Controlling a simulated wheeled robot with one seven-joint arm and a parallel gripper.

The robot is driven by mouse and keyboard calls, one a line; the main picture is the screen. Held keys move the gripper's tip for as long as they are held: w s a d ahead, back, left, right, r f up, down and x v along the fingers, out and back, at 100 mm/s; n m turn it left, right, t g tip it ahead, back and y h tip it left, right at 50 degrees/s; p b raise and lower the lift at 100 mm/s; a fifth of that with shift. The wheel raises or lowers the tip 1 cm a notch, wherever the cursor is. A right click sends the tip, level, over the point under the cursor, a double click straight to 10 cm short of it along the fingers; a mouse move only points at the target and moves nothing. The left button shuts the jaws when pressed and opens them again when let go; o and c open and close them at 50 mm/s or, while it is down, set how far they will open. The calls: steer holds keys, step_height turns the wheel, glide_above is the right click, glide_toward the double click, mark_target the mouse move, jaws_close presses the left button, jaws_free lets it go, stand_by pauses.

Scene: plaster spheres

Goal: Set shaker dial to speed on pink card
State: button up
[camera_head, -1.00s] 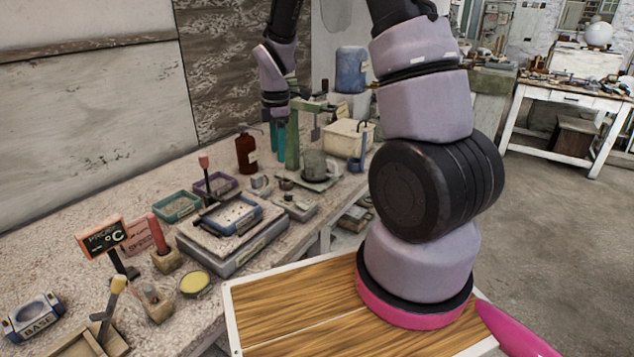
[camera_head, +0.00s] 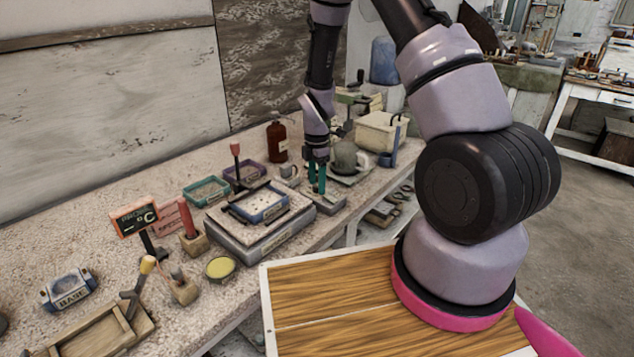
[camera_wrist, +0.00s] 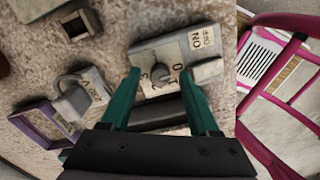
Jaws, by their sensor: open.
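The shaker (camera_head: 240,238) is a grey box with a blue tray (camera_head: 268,207) on top. Its small grey control box (camera_head: 330,206) stands to the right, under my gripper. In the wrist view the control box (camera_wrist: 158,52) has a pale dial plate with digits 0 to 3 and an "ON" label. A dark dial knob (camera_wrist: 162,76) shows between my teal fingertips; its exact setting is unclear. My gripper (camera_head: 317,190) is open, pointing down, with its fingers (camera_wrist: 159,74) either side of the dial; contact is unclear. The pink card (camera_head: 168,224) stands behind a red-handled tool, its number unreadable.
A dark "PROBE °C" sign (camera_head: 135,219) partly covers the pink card. A brown bottle (camera_head: 277,142) stands behind.

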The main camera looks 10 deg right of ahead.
steer(key=shift+f, duration=0.1)
jaws_close()
